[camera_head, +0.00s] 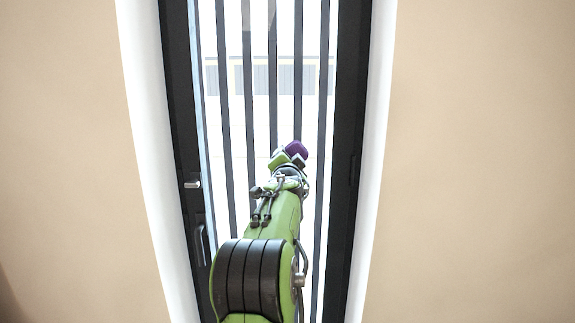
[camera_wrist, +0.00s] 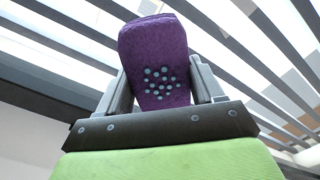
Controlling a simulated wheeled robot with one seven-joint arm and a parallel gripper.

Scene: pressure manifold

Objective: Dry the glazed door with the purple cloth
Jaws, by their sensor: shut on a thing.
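The glazed door (camera_head: 233,100) stands ahead, a tall pane in a dark frame with dark vertical bars across the glass. My gripper (camera_head: 286,158) is raised in front of the glass, right of its middle. It is shut on the purple cloth (camera_head: 296,149), which also shows in the wrist view (camera_wrist: 153,50). The cloth is a folded pad with pale blue dots, sticking out beyond the fingers (camera_wrist: 158,92). I cannot tell whether the cloth touches the glass. Part of the lower glass is hidden behind my arm.
A door handle (camera_head: 200,245) and a small metal latch (camera_head: 192,184) sit on the left side of the dark frame. Beige walls (camera_head: 480,150) flank the door on both sides. White reveals (camera_head: 150,130) edge the opening.

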